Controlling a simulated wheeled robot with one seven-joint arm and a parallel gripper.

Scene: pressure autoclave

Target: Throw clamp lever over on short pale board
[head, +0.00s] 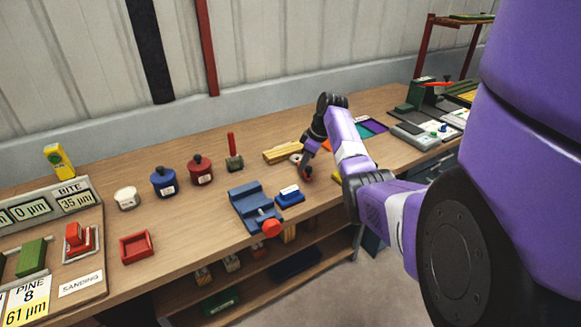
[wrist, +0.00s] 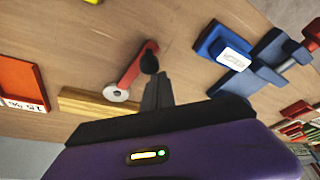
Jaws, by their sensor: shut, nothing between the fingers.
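The short pale board (head: 279,153) lies on the bench; it also shows in the wrist view (wrist: 82,102), partly hidden by my gripper. A white disc (wrist: 116,93) sits at its edge, with the red clamp lever (wrist: 133,70) reaching out from it over the bench. The lever ends in a black knob (wrist: 149,63). In the head view a small red part of the lever (head: 309,175) shows under my gripper (head: 305,170). My gripper (wrist: 157,80) is shut and empty, its tips close beside the knob; I cannot tell whether they touch it.
A blue block (head: 290,196) with a white label and a blue-grey vise (head: 250,206) stand left of my gripper. Blue (head: 163,182) and red (head: 200,170) pots stand farther left. Bare bench surrounds the lever.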

